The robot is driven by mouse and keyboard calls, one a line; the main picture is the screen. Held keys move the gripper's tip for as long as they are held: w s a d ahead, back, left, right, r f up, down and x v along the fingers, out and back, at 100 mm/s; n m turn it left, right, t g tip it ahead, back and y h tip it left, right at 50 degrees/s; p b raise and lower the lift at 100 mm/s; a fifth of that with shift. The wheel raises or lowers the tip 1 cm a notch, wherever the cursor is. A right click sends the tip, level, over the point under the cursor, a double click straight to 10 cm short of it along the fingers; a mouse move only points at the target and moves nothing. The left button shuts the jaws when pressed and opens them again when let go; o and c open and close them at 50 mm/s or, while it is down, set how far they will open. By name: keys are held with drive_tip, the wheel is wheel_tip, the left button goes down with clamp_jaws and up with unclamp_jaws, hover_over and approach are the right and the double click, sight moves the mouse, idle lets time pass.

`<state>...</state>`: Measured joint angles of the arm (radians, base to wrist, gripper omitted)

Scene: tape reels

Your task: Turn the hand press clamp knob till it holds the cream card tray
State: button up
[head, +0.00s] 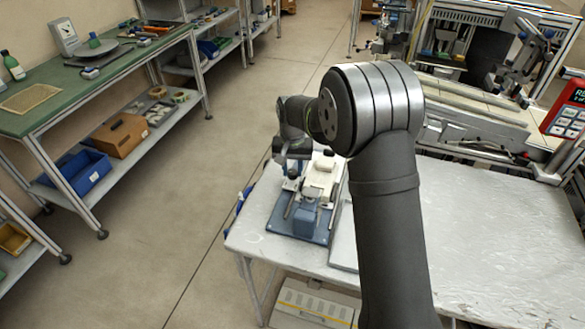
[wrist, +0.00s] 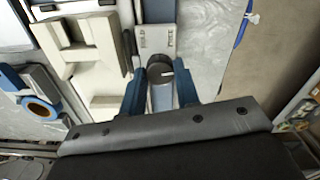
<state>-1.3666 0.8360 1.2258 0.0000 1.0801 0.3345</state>
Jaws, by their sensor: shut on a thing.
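The hand press stands on a blue base plate (head: 290,222) at the left end of the white table. Cream parts (head: 322,172) sit on it; they also show at the upper left of the wrist view (wrist: 78,45). I cannot tell for certain which of these is the card tray. In the wrist view, the clamp knob (wrist: 159,66), dark-topped with a pale body, stands between the two blue fingers of my gripper (wrist: 162,88). My gripper is shut on it. A small lettered plate (wrist: 156,38) lies just beyond the knob. In the head view the knob's grip is hard to make out.
The white table (head: 480,225) is largely clear to the right of my arm. A pale flat thing (head: 344,240) lies beside the press. A red keypad panel (head: 568,115) and a larger machine stand at the right. A green-topped bench (head: 85,75) is across the floor.

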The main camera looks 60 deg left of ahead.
sight(293, 172)
drive_tip(key=m, duration=0.4)
drive_tip(key=shift+m, duration=0.3)
drive_tip(key=m, duration=0.4)
drive_tip(key=shift+m, duration=0.3)
drive_tip(key=o, duration=1)
wheel_tip(293, 172, up, 18)
drive_tip(key=shift+f, duration=0.25)
drive_tip(key=shift+f, duration=0.1)
